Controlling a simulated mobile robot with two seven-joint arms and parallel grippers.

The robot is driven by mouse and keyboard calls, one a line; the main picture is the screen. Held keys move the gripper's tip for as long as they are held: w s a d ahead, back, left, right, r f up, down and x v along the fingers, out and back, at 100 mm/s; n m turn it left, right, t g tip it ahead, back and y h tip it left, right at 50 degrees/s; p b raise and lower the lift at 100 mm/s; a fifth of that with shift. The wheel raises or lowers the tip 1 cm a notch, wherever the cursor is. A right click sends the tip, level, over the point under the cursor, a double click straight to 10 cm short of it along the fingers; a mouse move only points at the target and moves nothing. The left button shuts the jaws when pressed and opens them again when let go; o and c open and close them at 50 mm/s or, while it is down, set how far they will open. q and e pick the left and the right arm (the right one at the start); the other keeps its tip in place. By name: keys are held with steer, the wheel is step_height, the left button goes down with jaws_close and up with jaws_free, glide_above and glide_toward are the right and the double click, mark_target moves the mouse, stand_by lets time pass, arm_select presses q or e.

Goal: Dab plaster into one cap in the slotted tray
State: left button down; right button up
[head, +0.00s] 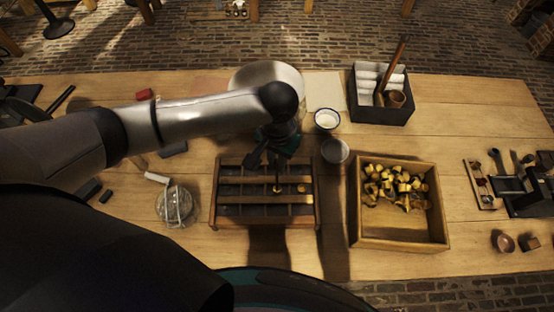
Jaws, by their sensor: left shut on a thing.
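The slotted wooden tray (218,200) lies on the table in front of me, with dark slots between pale slats. A small brass-coloured cap (303,188) sits in it right of the middle. My left gripper (279,150) is over the tray's back edge, shut on a thin upright tool (277,178). The tool's lower end is at a small brass-coloured spot in the tray's middle; I cannot tell whether it touches. The gripper hides part of the tray's back. A small bowl of white plaster (327,119) stands behind and right of the tray. My right gripper is not seen.
A grey cup (335,151) stands close to the tray's right back corner. A wooden box (356,215) of brass pieces is to the right. A dark caddy (382,115) stands behind it. A glass jar (176,205) is left of the tray.

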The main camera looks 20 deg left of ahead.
arm_select(q)
steer(key=shift+f, duration=0.25)
stand_by(1.3)
step_height(320, 180, up, 5)
steer(key=p, duration=0.6)
steer(key=shift+r, duration=1.3)
